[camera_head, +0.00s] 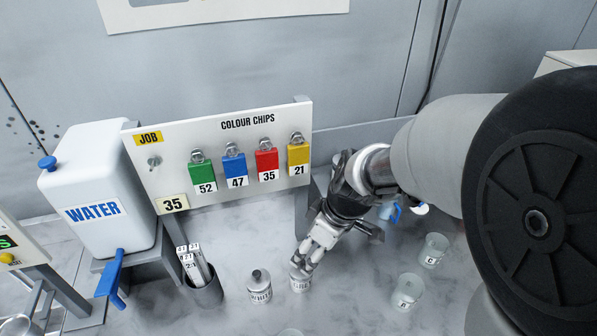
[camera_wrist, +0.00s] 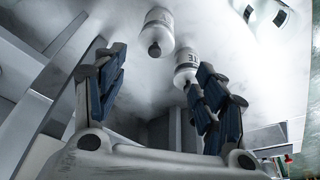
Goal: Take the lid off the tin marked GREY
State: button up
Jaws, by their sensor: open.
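A small white tin (camera_head: 299,285) with a label too blurred to read for sure stands on the marbled bench, its top hidden behind my fingers in the head view. My gripper (camera_head: 303,262) is open and points down at this tin from above right. The tin marked WHITE (camera_head: 260,290), with a dark knob on its lid, stands just left of it. In the wrist view one tin (camera_wrist: 158,28) shows beyond and between my open fingers (camera_wrist: 160,65), knob toward me. The WHITE tin (camera_wrist: 186,68) sits close by the right finger there. I cannot tell whether either finger touches a tin.
A dark cup with strips (camera_head: 205,288) stands left of the tins. Clear beakers (camera_head: 407,291) stand to the right. Behind is the colour chips board (camera_head: 228,158), with a WATER container (camera_head: 98,195) at the left. Bench in front of the tins is mostly free.

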aim_at(303, 262)
jog(key=b+x, duration=0.1)
jog(key=x, duration=0.2)
jog(key=b+x, duration=0.1)
jog(key=x, duration=0.2)
jog(key=b+x, duration=0.1)
jog(key=x, duration=0.2)
jog(key=shift+w+f, duration=0.25)
jog(key=shift+w, duration=0.1)
jog(key=shift+c, duration=0.5)
jog(key=shift+d, duration=0.1)
jog(key=c, duration=0.7)
